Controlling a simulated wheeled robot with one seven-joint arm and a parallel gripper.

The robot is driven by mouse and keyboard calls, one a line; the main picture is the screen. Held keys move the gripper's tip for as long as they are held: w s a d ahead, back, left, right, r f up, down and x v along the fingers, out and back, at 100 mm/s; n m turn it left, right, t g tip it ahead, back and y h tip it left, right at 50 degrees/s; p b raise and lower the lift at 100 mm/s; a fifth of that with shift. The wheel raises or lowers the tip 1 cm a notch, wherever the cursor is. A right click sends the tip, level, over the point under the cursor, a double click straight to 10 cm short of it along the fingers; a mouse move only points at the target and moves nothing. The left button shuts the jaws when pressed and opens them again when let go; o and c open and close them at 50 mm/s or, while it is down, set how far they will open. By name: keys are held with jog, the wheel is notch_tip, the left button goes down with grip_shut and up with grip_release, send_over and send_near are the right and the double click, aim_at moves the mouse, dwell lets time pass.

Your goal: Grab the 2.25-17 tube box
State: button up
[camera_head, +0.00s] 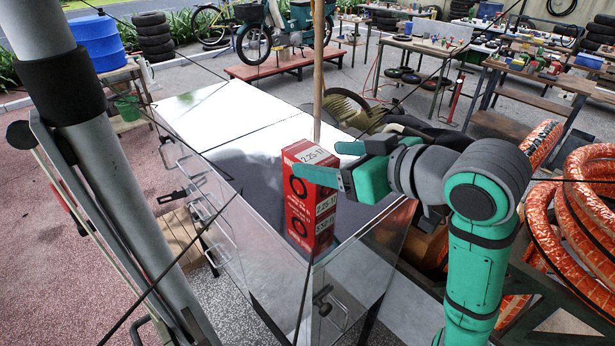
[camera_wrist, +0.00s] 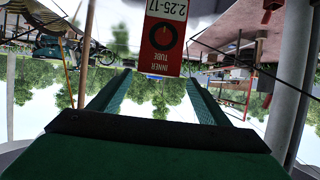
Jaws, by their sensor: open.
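Contact is not clear.
The cart top (camera_head: 205,112) is mostly bare left of the box, with a clear-sided case (camera_head: 275,268) below it. A brown pole (camera_head: 318,70) rises behind the box. Orange coiled hoses (camera_head: 585,210) lie at the right. Workbenches (camera_head: 440,48) stand at the back.

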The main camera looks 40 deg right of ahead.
aim_at(315, 157)
jog(key=shift+d+x, duration=0.2)
jog(key=shift+x, duration=2.75)
jog(key=shift+f, duration=0.1)
grip_shut()
